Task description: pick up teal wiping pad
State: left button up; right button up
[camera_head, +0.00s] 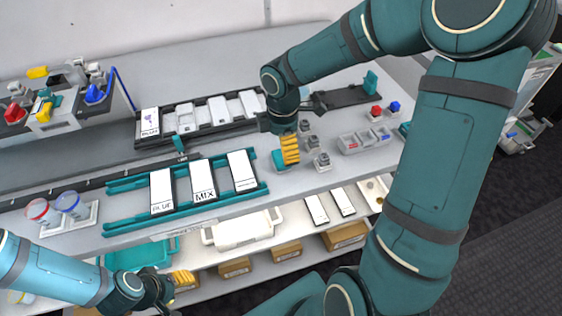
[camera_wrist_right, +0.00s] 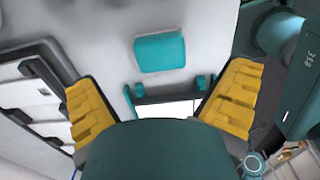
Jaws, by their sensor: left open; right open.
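The teal wiping pad (camera_wrist_right: 160,52) lies flat on the light grey worktop in the right wrist view, ahead of the fingers and between their lines. In the head view a teal edge of the pad (camera_head: 279,160) shows just left of my right gripper (camera_head: 290,150), which partly hides it. My right gripper also shows in the right wrist view (camera_wrist_right: 162,90), with its yellow ribbed fingers wide apart and nothing between them. My left gripper (camera_head: 175,280) is low at the front left, open and empty, below the worktop edge.
A teal rack (camera_head: 120,230) with labelled white plates is left of the right gripper. Small grey blocks (camera_head: 322,162) and a grey divided tray (camera_head: 362,141) stand to its right. A dark rack (camera_head: 145,138) with white plates is behind. A lower shelf (camera_head: 300,258) holds bins and boxes.

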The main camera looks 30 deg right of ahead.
aim_at(281, 156)
notch_tip(281, 156, down, 6)
jog(key=shift+a+r+b, duration=0.1)
jog(key=shift+r+b, duration=0.05)
jog(key=shift+b, duration=0.8)
jog(key=shift+r, duration=0.1)
jog(key=c, duration=1.3)
